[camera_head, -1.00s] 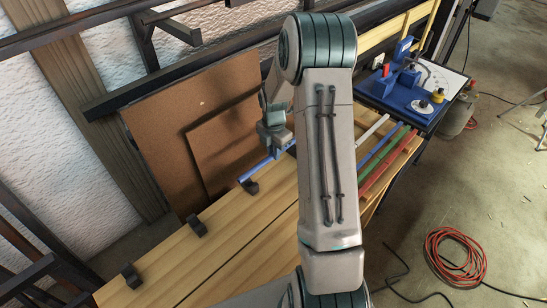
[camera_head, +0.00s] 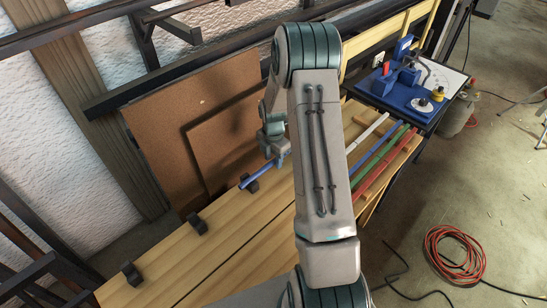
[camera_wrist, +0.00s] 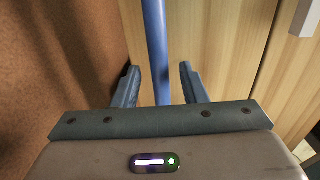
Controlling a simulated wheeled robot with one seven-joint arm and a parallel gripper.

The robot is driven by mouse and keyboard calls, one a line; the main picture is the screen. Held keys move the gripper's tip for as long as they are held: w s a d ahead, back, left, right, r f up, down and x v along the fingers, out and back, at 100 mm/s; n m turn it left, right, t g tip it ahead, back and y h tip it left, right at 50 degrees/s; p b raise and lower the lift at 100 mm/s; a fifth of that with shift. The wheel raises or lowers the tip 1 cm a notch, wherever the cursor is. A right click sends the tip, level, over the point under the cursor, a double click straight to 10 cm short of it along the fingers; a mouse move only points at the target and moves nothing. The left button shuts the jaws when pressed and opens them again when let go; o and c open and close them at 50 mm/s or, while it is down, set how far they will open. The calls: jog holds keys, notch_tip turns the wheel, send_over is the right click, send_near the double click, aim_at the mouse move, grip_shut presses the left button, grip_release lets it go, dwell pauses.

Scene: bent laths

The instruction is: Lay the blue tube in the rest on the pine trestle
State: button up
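The blue tube (camera_head: 256,175) lies low over the pine trestle (camera_head: 231,229), its near end at a black notched rest (camera_head: 252,186). Whether it is fully seated in the rest I cannot tell. My gripper (camera_head: 278,160) is over the tube's farther part, where my arm hides the rest of the tube. In the wrist view, the tube (camera_wrist: 156,45) runs between the two fingers of my gripper (camera_wrist: 159,80). The fingers are open, with a gap on each side of the tube.
Two more black rests (camera_head: 196,224) (camera_head: 132,274) stand along the trestle's left edge. White, green and red tubes (camera_head: 378,175) lie to the right of my arm. Brown boards (camera_head: 165,130) lean behind. A blue device (camera_head: 405,90) stands at the back right.

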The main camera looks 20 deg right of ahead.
notch_tip(320, 180, up, 11)
notch_tip(320, 180, up, 7)
jog(key=m, duration=0.4)
send_over(273, 160)
jog(key=s+a, duration=0.3)
jog(key=s, duration=0.1)
jog(key=s+a+r+m+t, duration=0.1)
jog(key=s+a+r+m, duration=0.1)
jog(key=s+m, duration=0.4)
jog(key=s+a+r+m+t, duration=0.1)
jog(key=s+a+r+m, duration=0.2)
jog(key=s+m, duration=0.3)
jog(key=s+a+r+m+t, duration=0.1)
jog(key=s+a+r+m, duration=0.2)
jog(key=s+m, duration=0.3)
jog(key=s, duration=0.3)
jog(key=shift+s+r+m, duration=0.3)
jog(key=shift+s, duration=0.1)
